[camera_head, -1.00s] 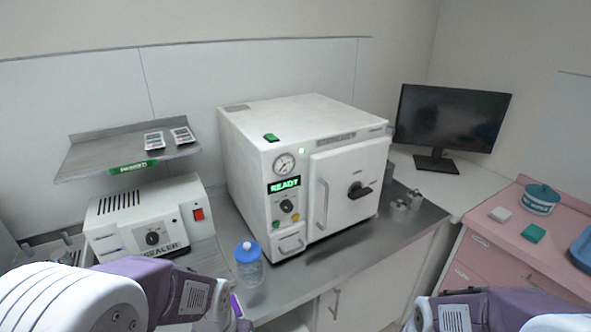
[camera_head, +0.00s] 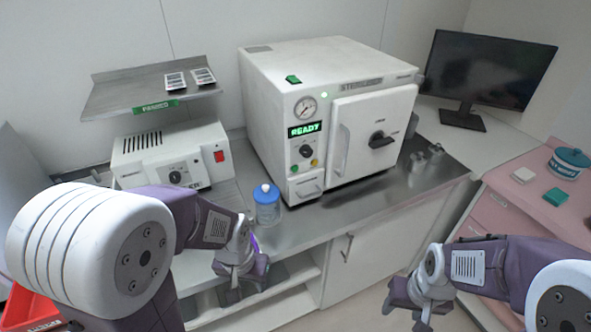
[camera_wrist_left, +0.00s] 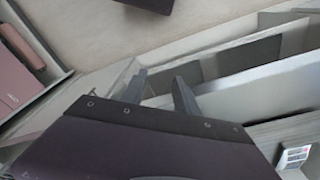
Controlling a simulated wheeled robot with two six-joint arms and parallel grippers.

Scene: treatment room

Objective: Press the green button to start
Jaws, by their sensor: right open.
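The white steriliser (camera_head: 262,120) stands on the steel counter with its door shut and its display reading READY. A small green button (camera_head: 294,169) sits low on its front panel, left of a yellow one (camera_head: 314,162). My right gripper (camera_head: 404,310) is open and empty, low in front of the cabinet.
A blue-lidded jar (camera_head: 267,204) stands on the counter (camera_head: 340,200) just left of the steriliser's front. A sealer (camera_head: 172,155) is under a shelf (camera_head: 125,98) at left. Metal canisters (camera_head: 417,161) stand right of the steriliser. A monitor (camera_head: 485,70) is at right.

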